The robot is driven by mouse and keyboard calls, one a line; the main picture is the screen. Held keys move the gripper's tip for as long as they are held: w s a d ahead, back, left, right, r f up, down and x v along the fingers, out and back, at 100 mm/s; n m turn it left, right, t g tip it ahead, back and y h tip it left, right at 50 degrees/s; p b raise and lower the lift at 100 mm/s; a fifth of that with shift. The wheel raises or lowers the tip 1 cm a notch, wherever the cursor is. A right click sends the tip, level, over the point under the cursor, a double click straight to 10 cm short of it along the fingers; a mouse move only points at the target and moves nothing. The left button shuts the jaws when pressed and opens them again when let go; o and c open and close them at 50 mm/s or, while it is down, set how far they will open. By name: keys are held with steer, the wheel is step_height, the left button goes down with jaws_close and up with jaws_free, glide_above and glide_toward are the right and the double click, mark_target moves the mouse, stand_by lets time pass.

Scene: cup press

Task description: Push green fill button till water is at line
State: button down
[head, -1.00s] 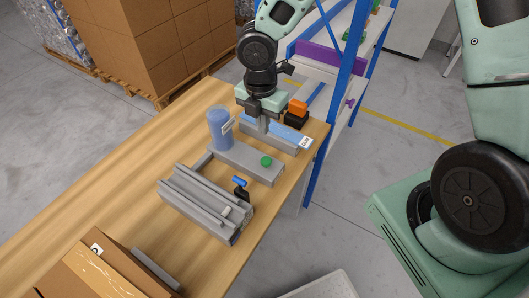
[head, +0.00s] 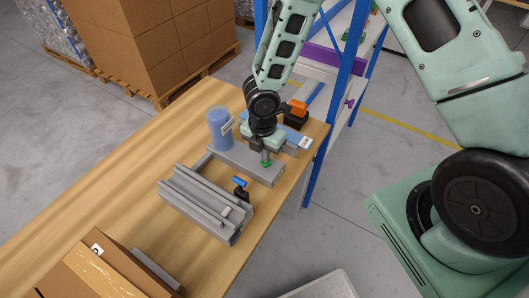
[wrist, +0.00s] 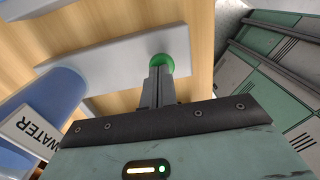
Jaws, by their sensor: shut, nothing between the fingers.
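The green fill button (head: 266,165) sits on the right end of a grey base (head: 237,161) on the wooden table. My gripper (head: 266,156) is shut and points down, with its fingertips at the button. In the wrist view the closed fingertips (wrist: 161,70) overlap the green button (wrist: 165,60); I cannot tell if it is pressed in. A clear cup (head: 219,130) with blue inside stands upright at the base's left end. In the wrist view the cup (wrist: 60,92) is at the left, beside a white WATER label (wrist: 28,131). I cannot make out the fill line.
A grey ribbed fixture (head: 200,201) with a blue-handled clamp (head: 240,182) stands in front of the base. An orange and black item (head: 297,113) is behind my gripper. The left of the table is clear.

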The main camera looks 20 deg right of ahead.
steer(key=shift+f+b, duration=0.9)
steer(key=shift+f, duration=0.05)
steer(key=shift+s+f, duration=0.1)
steer(key=shift+s, duration=0.1)
stand_by(0.9)
steer(key=shift+r+p, duration=0.45)
step_height(320, 180, up, 14)
steer(key=p, duration=0.2)
steer(key=shift+w+a+f, duration=0.2)
steer(key=shift+w+f, duration=0.05)
steer(key=shift+w, duration=0.05)
stand_by(0.6)
